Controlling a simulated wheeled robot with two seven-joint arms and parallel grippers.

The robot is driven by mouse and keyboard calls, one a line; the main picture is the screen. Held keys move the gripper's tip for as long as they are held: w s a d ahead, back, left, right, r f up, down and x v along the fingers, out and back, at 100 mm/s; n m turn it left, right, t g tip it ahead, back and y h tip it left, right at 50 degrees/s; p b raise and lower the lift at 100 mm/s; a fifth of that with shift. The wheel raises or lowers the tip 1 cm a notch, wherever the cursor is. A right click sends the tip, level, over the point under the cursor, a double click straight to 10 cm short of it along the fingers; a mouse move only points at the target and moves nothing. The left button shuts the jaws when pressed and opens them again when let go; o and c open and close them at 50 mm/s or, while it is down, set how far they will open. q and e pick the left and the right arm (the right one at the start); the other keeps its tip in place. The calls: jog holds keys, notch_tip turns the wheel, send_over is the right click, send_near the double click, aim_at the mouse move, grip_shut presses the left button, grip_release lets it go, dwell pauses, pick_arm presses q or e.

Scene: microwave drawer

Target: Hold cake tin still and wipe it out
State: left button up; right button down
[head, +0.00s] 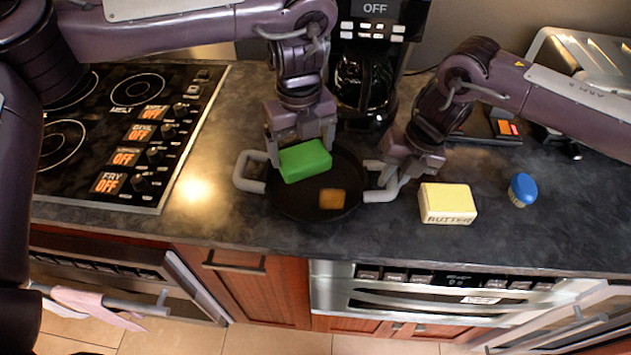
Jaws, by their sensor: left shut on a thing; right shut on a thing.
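The cake tin (287,205) is a dark round pan with light grey loop handles on its left and right, flat on the counter. A brown square patch (332,198) shows on its floor, right of centre. My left gripper (301,146) points down, shut on a green sponge (305,161), over the back left part of the tin. I cannot tell whether the sponge touches the tin's floor. My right gripper (391,178) is shut on the tin's right handle (380,194). The sponge hides part of the tin's inside.
A butter block (447,204) and a blue-topped shaker (522,190) stand to the right. A coffee maker (365,70) is close behind the tin. A stovetop (125,130) lies to the left. The counter in front of the tin is clear.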

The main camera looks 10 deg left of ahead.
pick_arm(q)
jog(key=shift+s+d+f, duration=0.2)
jog(key=shift+d+f, duration=0.6)
jog(key=shift+d, duration=0.15)
jog(key=shift+s+d+f, duration=0.15)
jog(key=shift+d+f, duration=0.7)
jog(key=shift+d, duration=0.05)
jog(key=shift+s+d+f, duration=0.2)
jog(key=shift+d+f, duration=0.6)
jog(key=shift+d, duration=0.15)
jog(key=shift+f, duration=0.15)
jog(key=shift+s+d+f, duration=0.1)
